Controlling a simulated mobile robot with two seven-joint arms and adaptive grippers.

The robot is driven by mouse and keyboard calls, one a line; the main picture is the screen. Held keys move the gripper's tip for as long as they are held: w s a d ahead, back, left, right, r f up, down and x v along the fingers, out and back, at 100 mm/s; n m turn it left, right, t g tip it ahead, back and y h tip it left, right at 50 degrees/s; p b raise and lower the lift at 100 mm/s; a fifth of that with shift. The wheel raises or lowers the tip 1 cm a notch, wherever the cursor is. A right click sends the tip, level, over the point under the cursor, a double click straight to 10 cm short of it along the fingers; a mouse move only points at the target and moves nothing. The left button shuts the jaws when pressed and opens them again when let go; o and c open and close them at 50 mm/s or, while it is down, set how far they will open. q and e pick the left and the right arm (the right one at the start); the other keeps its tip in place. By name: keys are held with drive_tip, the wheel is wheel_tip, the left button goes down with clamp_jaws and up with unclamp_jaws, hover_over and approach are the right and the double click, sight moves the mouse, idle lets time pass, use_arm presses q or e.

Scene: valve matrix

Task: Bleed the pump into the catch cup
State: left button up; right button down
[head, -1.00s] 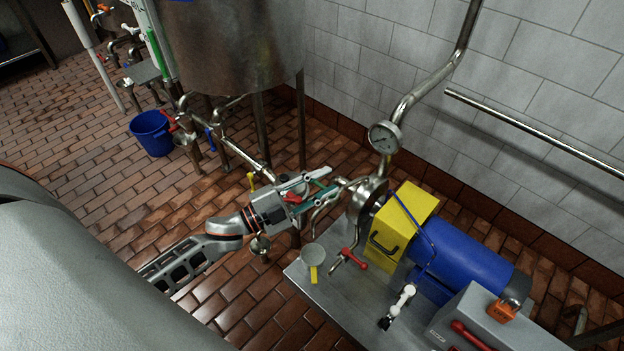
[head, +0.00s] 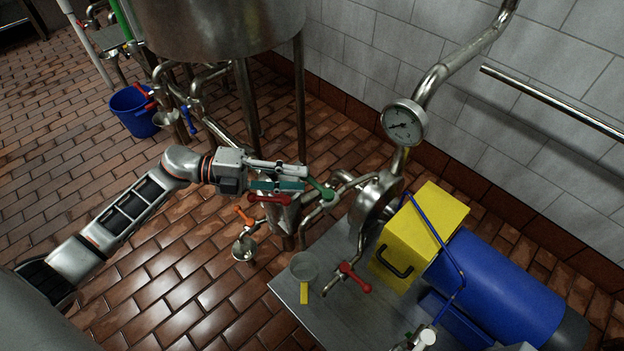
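The pump (head: 372,205) is a round steel casing on a metal base plate, beside a yellow guard and a blue motor. A red-handled valve (head: 355,278) with a short downturned spout sits low in front of it. The catch cup (head: 303,267), grey with a yellow handle, stands on the plate just left of that spout. My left gripper (head: 303,177) is over the suction piping left of the pump, above a red lever (head: 268,200). A green handle (head: 321,190) is at its fingertips; contact and finger opening are unclear.
A pressure gauge (head: 404,122) stands on the pipe above the pump. An orange-handled valve (head: 243,215) is above a small steel funnel (head: 244,249). A steel tank (head: 220,22) and blue bucket (head: 135,110) are behind. The base plate (head: 365,320) has bare space in front.

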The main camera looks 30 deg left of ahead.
sight(308, 181)
use_arm(q)
drive_tip(key=shift+x, duration=2.15)
use_arm(e)
drive_tip(key=shift+s+a+f+m, duration=0.1)
drive_tip(key=shift+a+m, duration=0.3)
use_arm(q)
drive_tip(key=shift+c, duration=0.2)
clamp_jaws()
